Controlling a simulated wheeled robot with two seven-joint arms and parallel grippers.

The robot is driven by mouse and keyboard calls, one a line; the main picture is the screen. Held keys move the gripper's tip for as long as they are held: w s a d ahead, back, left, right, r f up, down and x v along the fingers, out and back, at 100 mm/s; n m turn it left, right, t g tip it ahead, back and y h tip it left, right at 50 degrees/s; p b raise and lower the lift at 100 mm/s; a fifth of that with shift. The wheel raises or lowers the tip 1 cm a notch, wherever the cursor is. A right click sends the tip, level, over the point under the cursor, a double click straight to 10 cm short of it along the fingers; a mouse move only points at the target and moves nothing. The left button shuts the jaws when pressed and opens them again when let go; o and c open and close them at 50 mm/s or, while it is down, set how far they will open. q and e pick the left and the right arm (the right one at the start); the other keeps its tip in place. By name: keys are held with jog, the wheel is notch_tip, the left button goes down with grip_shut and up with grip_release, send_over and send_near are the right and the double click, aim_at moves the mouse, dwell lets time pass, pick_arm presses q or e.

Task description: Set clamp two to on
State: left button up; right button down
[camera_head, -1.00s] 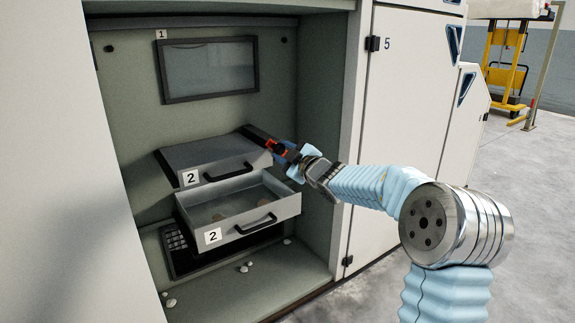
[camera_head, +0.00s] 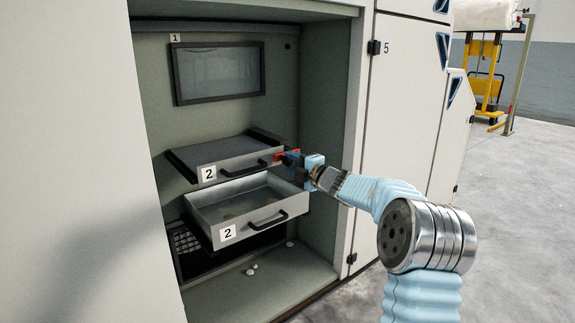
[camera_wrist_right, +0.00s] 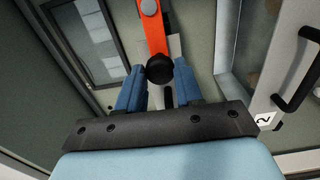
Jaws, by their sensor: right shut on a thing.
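The clamp's orange lever (camera_head: 280,157) sits at the right front corner of the upper tray (camera_head: 222,151), whose front carries a "2" label. In the right wrist view the orange lever (camera_wrist_right: 154,32) ends in a round black knob (camera_wrist_right: 159,69). My right gripper (camera_head: 293,159) reaches in from the right and is shut on the lever at its knob. Its blue fingers (camera_wrist_right: 158,88) stand on both sides of the knob in the wrist view. The clamp's far end is partly hidden behind the gripper. My left gripper is not in view.
Below, an open drawer (camera_head: 205,213), also labelled "2", sticks out with a black handle (camera_head: 268,220). A dark screen (camera_head: 218,72) labelled "1" hangs on the recess's back wall. The cabinet's pale door (camera_head: 405,110) is right of the recess. Small white bits lie on its floor.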

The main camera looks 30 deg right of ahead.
jog(key=shift+f, duration=0.1)
dwell(0.4)
jog(key=c, duration=0.7)
grip_release()
jog(key=shift+c, duration=0.2)
jog(key=s+d, duration=0.1)
jog(key=s, duration=1.2)
jog(key=shift+s, duration=0.4)
